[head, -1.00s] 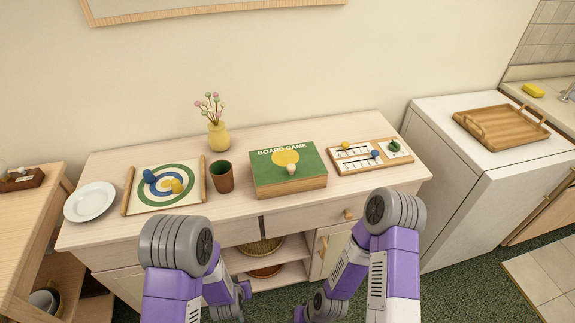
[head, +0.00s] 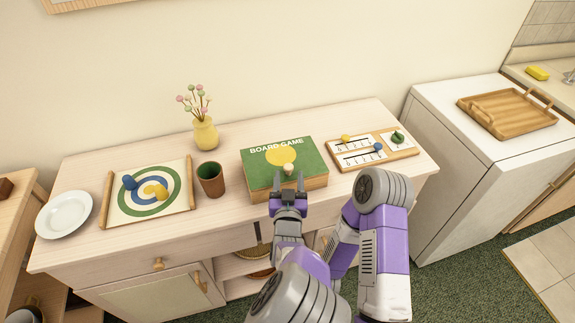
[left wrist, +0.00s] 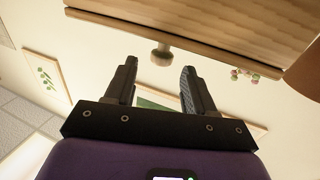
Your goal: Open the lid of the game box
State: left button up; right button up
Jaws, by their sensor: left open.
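The game box (head: 310,185) stands on the pale cabinet, with wooden sides and a green lid (head: 255,165) marked "BOARD GAME" and a yellow disc. The lid lies shut. A small pale knob (head: 288,168) sits at the lid's front edge. My left gripper (head: 289,182) is open just in front of the box, its fingers pointing at the knob. In the left wrist view, the knob (left wrist: 161,54) shows just beyond the gap between the open fingers (left wrist: 157,75), and nothing is between them. My right arm's elbow shows in the head view, but its gripper does not.
A brown cup (head: 211,180) and a yellow vase (head: 205,133) stand left of the box. A target board (head: 120,205) and white plate (head: 64,215) are farther left. A wooden game board (head: 405,152) lies close on the right. The cabinet's front strip (head: 215,222) is clear.

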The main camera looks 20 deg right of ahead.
aim_at(288, 172)
pick_arm(q)
jog(key=shift+b+x, duration=0.3)
jog(key=shift+x, duration=2.2)
jog(key=shift+a+f, duration=0.1)
grip_shut()
